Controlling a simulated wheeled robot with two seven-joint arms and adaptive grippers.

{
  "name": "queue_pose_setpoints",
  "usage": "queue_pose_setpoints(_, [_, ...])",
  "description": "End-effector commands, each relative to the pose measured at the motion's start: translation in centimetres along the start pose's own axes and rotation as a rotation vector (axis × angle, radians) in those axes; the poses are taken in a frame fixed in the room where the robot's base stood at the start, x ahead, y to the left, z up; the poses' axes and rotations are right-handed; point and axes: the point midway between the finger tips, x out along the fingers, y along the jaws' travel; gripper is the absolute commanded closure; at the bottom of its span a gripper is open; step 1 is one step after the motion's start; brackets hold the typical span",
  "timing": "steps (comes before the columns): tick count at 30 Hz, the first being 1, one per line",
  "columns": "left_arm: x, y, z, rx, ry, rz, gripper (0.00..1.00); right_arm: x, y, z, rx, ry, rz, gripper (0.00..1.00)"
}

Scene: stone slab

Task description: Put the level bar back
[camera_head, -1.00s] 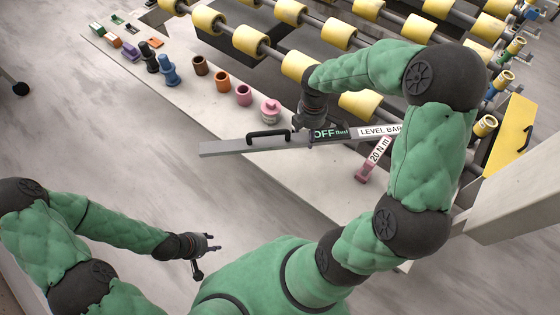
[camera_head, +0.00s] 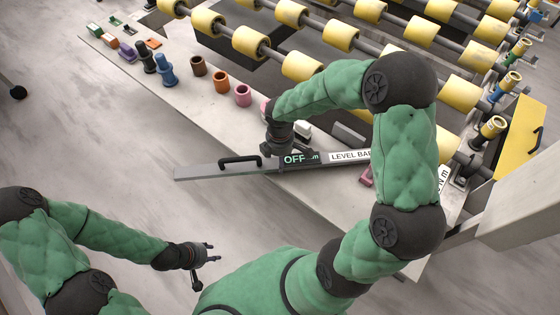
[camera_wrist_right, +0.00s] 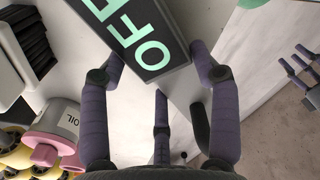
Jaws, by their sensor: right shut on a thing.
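The level bar (camera_head: 210,171) is a long grey bar with a black handle, a lit OFF display and a LEVEL BAR label. In the head view it lies across the slab's near edge, its left end over the floor. My right gripper (camera_head: 283,152) is shut on the level bar at the display; my right arm hides the bar's right end. In the right wrist view the fingers (camera_wrist_right: 155,65) straddle the display housing (camera_wrist_right: 150,35). My left gripper (camera_head: 208,254) is open and empty, low and left of the slab, apart from the bar.
The pale stone slab (camera_head: 160,110) bears brown, orange and pink cups (camera_head: 243,95), dark and blue pegs (camera_head: 166,70) and small coloured blocks along its left. Yellow rollers (camera_head: 302,67) stand behind. A pink-lidded oil can (camera_wrist_right: 60,125) shows in the wrist view. A yellow panel stands right.

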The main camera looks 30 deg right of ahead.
Motion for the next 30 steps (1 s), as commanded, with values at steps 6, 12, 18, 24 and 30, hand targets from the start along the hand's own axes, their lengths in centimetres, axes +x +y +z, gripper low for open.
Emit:
queue_pose_setpoints(6, [0.58,-0.20,-0.01,0.000,0.000,0.000,0.60,1.34,0.10,0.02,0.001,0.001,0.002,0.97])
queue_pose_setpoints(12, [0.58,-0.21,-0.02,0.000,0.000,0.000,0.60,1.36,0.09,0.02,0.001,0.001,0.002,0.97])
queue_pose_setpoints(18, [0.68,-0.24,-0.02,0.000,0.000,0.000,0.60,1.62,0.01,0.03,0.001,0.000,0.000,0.14])
queue_pose_setpoints(24, [0.68,-0.24,-0.02,0.000,0.000,0.000,0.60,1.62,0.01,0.03,0.000,0.000,0.000,0.14])
queue_pose_setpoints(30, [0.49,-0.17,-0.01,0.000,0.000,0.000,0.60,1.30,0.02,0.03,0.000,0.000,0.001,0.14])
